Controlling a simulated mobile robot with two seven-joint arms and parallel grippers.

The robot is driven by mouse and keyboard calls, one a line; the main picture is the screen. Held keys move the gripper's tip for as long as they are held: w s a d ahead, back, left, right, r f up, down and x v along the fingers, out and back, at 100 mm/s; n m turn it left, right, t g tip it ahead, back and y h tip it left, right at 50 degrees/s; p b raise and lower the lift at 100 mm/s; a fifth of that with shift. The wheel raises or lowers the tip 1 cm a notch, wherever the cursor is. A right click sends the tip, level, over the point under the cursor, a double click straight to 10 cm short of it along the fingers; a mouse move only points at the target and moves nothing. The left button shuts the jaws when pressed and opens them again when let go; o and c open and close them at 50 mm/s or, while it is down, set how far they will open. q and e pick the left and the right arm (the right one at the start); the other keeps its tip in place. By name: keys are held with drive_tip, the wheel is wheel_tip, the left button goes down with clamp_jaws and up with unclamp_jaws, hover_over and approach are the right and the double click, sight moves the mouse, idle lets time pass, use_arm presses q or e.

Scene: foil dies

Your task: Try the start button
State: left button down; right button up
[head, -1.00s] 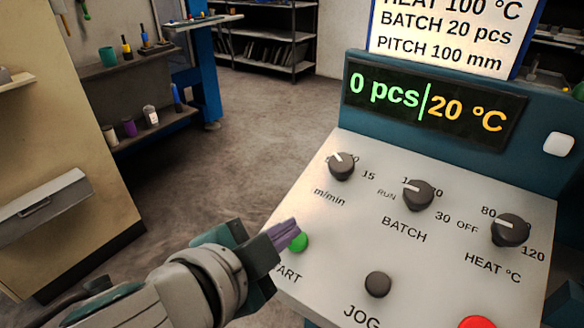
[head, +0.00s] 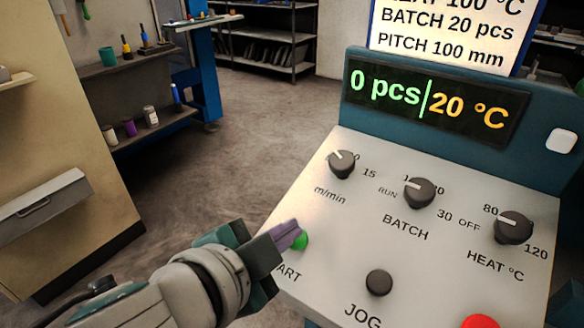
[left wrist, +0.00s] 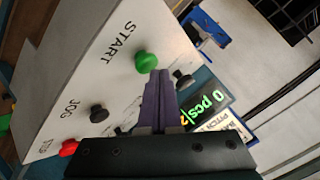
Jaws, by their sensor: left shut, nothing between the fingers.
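The green start button (head: 301,240) sits at the left edge of the light control panel (head: 330,265), with its START label partly hidden by my gripper. It also shows in the left wrist view (left wrist: 146,62). My left gripper (head: 288,232) is shut and empty, its purple fingertips right beside the button. In the left wrist view the fingertips (left wrist: 158,76) overlap the button's lower edge. I cannot tell whether they touch it. The display (head: 430,105) reads 0 pcs and 20 °C. My right gripper is not in view.
A black JOG button (head: 379,283) and a red button (head: 480,322) lie to the right. Dark knobs for m/min (head: 341,164), BATCH (head: 419,193) and HEAT (head: 513,228) stand higher on the panel. A sign (head: 445,40) stands above the display. The floor at left is open.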

use_arm(q)
drive_tip(key=shift+w+f+b, duration=0.1)
drive_tip(key=shift+f+b, duration=0.4)
drive_tip(key=shift+f, duration=0.05)
idle(0.4)
drive_tip(key=shift+s+a+r+p, duration=0.1)
drive_tip(key=shift+s+r+p, duration=0.1)
drive_tip(key=shift+r+p, duration=0.8)
drive_tip(key=shift+f, duration=0.1)
drive_tip(key=r+p, duration=0.1)
drive_tip(key=p, duration=0.1)
drive_tip(key=s+r+p, duration=0.1)
drive_tip(key=r, duration=0.1)
drive_tip(key=a+r+p, duration=0.1)
drive_tip(key=p, duration=0.1)
drive_tip(key=shift+s+r+p, duration=0.15)
drive_tip(key=shift+r+p, duration=0.15)
drive_tip(key=shift+r, duration=0.1)
idle(0.4)
